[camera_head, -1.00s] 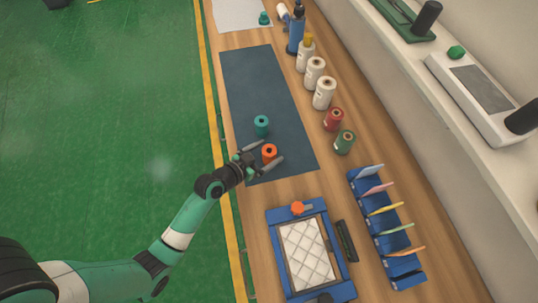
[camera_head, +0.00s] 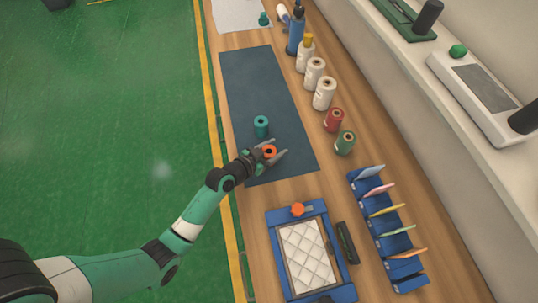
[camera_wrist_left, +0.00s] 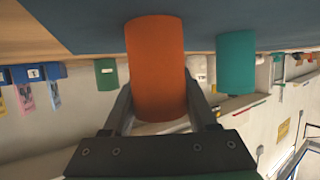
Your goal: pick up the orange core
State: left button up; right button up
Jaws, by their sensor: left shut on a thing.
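The orange core (camera_head: 270,151) stands on the dark blue mat (camera_head: 262,85), near the mat's lower end. My left gripper (camera_head: 274,154) is shut on it, with a finger on each side. In the left wrist view the orange core (camera_wrist_left: 156,65) sits between the two fingers of the left gripper (camera_wrist_left: 160,108), its base at the mat. A teal core (camera_head: 261,126) stands just above it on the mat, apart from the gripper; it also shows in the left wrist view (camera_wrist_left: 236,62). My right gripper is not seen.
A blue frame (camera_head: 275,247) holding a quilted white pad lies below the mat. A blue rack (camera_head: 359,190) with coloured cards stands to its right. A red spool (camera_head: 334,119), a green spool (camera_head: 345,142) and several white spools line the mat's right side. The upper mat is clear.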

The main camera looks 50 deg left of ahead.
pick_arm(q)
jog(key=shift+r, duration=0.45)
notch_tip(320, 180, up, 3)
jog(key=shift+f+p, duration=0.1)
jog(key=shift+p, duration=0.8)
jog(key=s+d+r+p, duration=0.5)
jog(key=s+d+r, duration=0.4)
jog(key=d, duration=0.1)
jog(key=shift+s+d+r, duration=0.2)
jog(key=shift+s+r, duration=0.05)
